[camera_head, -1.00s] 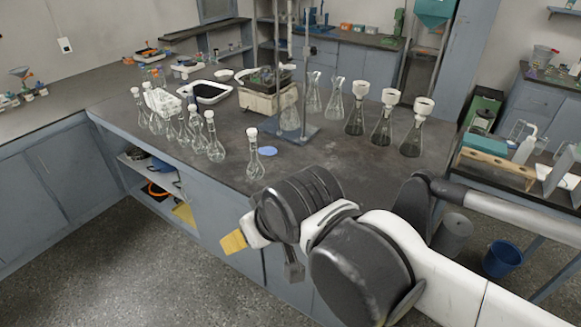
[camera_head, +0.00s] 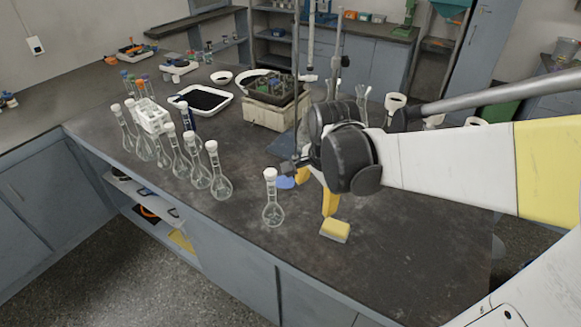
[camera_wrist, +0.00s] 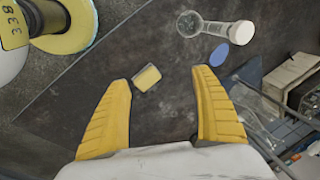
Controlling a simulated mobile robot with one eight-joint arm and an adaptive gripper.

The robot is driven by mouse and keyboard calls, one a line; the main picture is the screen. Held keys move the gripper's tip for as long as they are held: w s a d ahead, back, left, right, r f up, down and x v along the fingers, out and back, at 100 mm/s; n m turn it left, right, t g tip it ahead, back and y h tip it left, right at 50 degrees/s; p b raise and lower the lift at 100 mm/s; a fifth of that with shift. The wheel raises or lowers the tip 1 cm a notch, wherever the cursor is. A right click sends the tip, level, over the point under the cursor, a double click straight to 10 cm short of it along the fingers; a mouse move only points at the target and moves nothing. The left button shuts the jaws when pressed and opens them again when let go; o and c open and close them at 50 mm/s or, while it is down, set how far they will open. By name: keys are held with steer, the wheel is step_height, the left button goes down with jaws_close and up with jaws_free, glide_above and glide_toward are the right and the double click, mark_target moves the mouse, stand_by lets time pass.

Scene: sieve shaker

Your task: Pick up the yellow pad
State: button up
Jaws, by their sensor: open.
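The yellow pad (camera_head: 335,231) is a small yellow block with a paler side, lying flat on the dark bench top near its front edge. In the wrist view the pad (camera_wrist: 147,78) shows beside the tip of the left finger, towards the gap between the fingers. My gripper (camera_wrist: 162,79) is open and empty, with its two yellow fingers spread. In the head view my gripper (camera_head: 317,192) hangs over the bench just behind the pad. One finger appears close to the pad; whether they touch cannot be told.
A stoppered flask (camera_head: 273,212) stands left of the pad, and a blue disc (camera_head: 286,182) lies behind it. Several more flasks (camera_head: 196,172) stand further left. The bench right of the pad is clear.

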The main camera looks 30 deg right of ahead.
mark_target(336, 225)
steer(key=d+f+m+g, duration=0.1)
steer(key=d+f+m, duration=0.2)
steer(key=m, duration=0.1)
steer(key=d+f+m+g, duration=0.1)
steer(key=d+f+m, duration=0.2)
steer(key=f+m, duration=0.1)
steer(key=d+f+m, duration=0.3)
steer(key=d+m, duration=0.1)
steer(key=shift+w+f+g+y, duration=0.3)
steer(key=shift+g+y, duration=0.1)
steer(key=shift+m, duration=0.3)
step_height(336, 225, down, 5)
steer(key=shift+d+b, duration=0.1)
steer(key=shift+b, duration=0.8)
steer(key=shift+w+a+f+b, duration=0.15)
steer(key=shift+f+b, duration=0.6)
steer(key=shift+f, duration=0.85)
steer(key=shift+w+a+f+b, duration=0.15)
steer(key=shift+f+b, duration=0.6)
steer(key=shift+f, duration=0.8)
steer(key=shift+r, duration=0.1)
steer(key=c, duration=1.3)
